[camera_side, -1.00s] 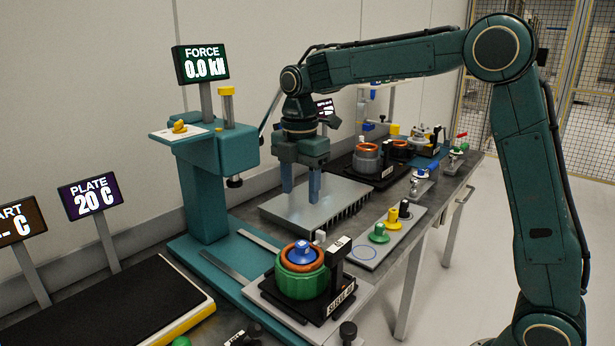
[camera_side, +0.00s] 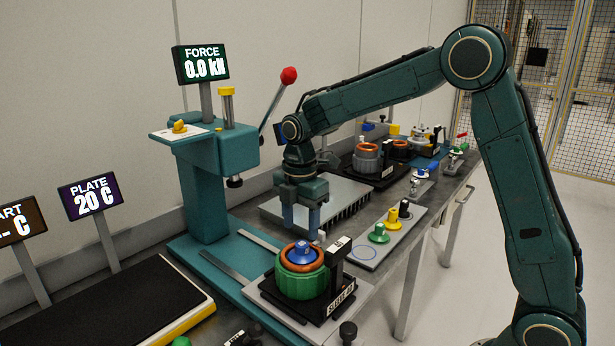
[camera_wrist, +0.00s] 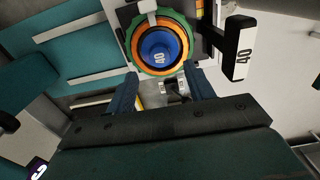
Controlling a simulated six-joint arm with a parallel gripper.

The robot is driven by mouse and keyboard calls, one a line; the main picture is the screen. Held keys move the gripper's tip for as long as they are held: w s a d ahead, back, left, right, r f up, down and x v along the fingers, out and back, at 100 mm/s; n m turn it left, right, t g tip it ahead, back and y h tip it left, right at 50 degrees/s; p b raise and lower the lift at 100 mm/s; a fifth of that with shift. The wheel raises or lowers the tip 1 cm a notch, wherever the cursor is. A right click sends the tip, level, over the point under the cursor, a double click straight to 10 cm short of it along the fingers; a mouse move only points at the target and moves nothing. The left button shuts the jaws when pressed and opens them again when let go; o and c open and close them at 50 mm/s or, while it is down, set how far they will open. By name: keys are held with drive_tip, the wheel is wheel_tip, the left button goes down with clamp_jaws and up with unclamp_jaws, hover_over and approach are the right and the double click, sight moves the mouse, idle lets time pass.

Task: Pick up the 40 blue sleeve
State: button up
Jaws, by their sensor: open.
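The blue sleeve (camera_side: 302,253), marked 40 in the wrist view (camera_wrist: 160,52), stands upright inside an orange ring on a green round housing (camera_side: 300,281). The housing sits on a black and grey fixture with a "SLEEVE 40" label. My gripper (camera_side: 301,232) is open and empty, pointing down, above and just behind the sleeve in the side view. In the wrist view, the fingertips (camera_wrist: 163,82) lie to either side below the sleeve, which is ahead of them. No contact with the sleeve shows.
A black post (camera_wrist: 237,48) marked 40 rises beside the housing. The teal press (camera_side: 207,180) stands to the left. A finned grey plate (camera_side: 345,192) lies behind my gripper.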

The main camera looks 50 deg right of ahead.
sight(302, 244)
drive_tip(key=shift+f, duration=0.2)
drive_tip(key=shift+d+f, duration=0.15)
drive_tip(key=shift+f, duration=2.4)
drive_tip(key=shift+r, duration=0.1)
clamp_jaws()
wheel_tip(302, 244, up, 20)
